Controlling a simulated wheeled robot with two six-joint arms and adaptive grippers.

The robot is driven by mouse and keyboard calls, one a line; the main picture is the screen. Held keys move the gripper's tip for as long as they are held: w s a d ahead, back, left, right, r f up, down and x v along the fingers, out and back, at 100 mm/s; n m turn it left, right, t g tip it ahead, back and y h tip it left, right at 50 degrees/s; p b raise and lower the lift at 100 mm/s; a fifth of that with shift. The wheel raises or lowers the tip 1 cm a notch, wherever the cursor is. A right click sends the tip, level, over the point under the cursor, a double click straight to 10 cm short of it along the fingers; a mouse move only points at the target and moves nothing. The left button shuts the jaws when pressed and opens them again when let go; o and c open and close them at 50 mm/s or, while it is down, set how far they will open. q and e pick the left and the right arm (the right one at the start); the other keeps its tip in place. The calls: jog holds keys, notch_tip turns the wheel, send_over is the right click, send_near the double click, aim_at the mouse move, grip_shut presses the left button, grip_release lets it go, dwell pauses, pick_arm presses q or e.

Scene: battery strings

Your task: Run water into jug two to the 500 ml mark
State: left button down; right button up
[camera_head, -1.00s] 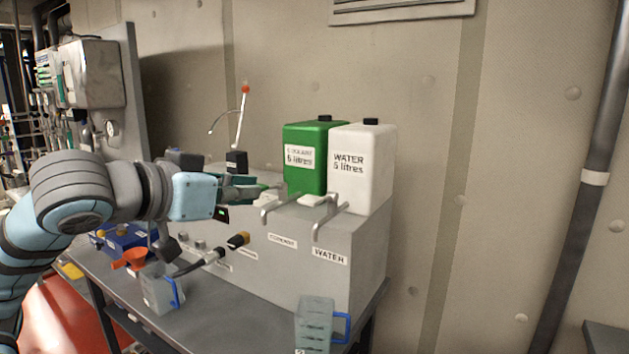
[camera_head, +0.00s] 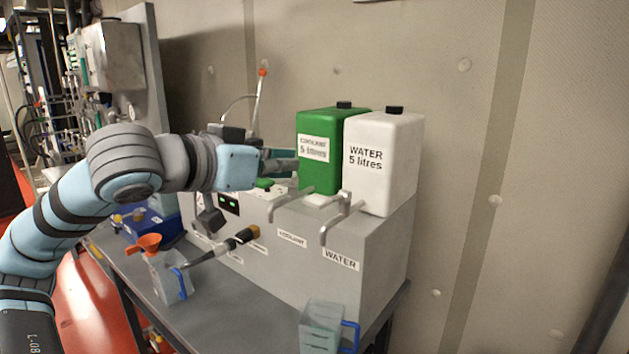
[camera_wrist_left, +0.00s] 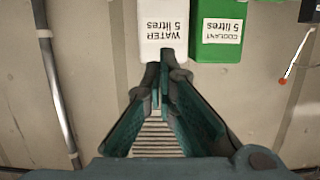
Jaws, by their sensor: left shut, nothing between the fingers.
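The white water container (camera_head: 395,165) stands on the grey bench unit, right of the green coolant container (camera_head: 318,125). Its metal spout (camera_head: 340,218) points down above the unit's "WATER" label. A clear jug with a blue handle (camera_head: 322,325) stands on the table below, at the picture's lower edge; I cannot read a number or level on it. Another clear jug (camera_head: 170,280) with a blue handle stands farther left. My left gripper (camera_head: 282,162) is shut and empty, left of the coolant container. In the left wrist view its fingertips (camera_wrist_left: 167,72) overlap the water container's edge.
An orange funnel (camera_head: 148,243) sits at the left jug. A black hose nozzle with a yellow end (camera_head: 240,240) sticks out in front of the unit. A thin rod with a red tip (camera_head: 261,90) rises behind my left arm. Bare table lies between the jugs.

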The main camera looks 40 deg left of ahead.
pick_arm(q)
jog(key=p, duration=0.6)
send_over(314, 202)
notch_tip(314, 202, down, 5)
jog(key=b, duration=0.3)
jog(key=shift+f+b, duration=0.4)
jog(key=shift+f, duration=0.1)
